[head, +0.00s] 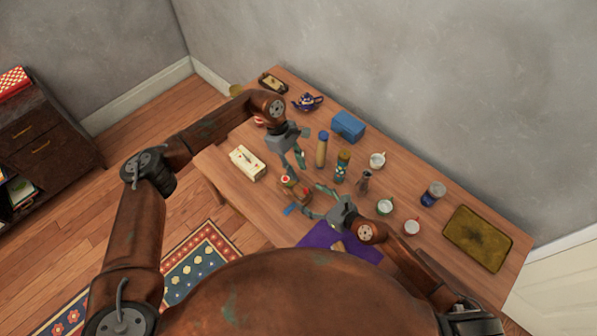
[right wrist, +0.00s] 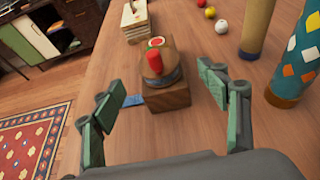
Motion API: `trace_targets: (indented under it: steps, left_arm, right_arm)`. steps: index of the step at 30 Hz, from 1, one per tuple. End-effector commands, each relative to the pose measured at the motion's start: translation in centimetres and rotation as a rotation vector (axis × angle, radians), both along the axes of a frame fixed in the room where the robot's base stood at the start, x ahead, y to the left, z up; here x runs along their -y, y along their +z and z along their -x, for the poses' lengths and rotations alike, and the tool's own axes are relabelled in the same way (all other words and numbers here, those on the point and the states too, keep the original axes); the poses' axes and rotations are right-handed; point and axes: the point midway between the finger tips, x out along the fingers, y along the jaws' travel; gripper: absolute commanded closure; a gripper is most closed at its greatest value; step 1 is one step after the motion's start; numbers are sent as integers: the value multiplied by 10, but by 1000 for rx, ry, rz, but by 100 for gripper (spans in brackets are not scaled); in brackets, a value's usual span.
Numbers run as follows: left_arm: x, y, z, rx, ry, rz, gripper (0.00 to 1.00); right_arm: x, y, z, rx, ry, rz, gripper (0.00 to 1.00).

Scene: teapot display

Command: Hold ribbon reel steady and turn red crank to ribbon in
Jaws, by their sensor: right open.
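The ribbon reel (right wrist: 172,97) is a wooden block with a round drum, near the table's front edge; in the head view it shows small (head: 303,196).
A cream box (head: 247,163) stands left of the reel. A tall cylinder (head: 321,150), a patterned jar (right wrist: 300,55) and several cups stand to the right. A blue box (head: 348,126) and a teapot (head: 307,102) are at the back. A purple cloth (head: 316,236) lies in front.

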Motion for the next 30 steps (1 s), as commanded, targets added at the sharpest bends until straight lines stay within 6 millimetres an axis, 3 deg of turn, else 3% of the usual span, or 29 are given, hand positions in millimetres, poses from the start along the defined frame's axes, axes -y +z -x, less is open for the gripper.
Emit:
trace_targets:
  steps: [16, 30]
  left_arm:
    - [-2, -2, 0, 5, -6, -12, 71]
    - [-2, -2, 0, 5, -6, -11, 71]
  right_arm:
    - [-44, -25, -44, 0, 0, -1, 32]
    - [-51, -30, -50, 0, 0, 0, 35]
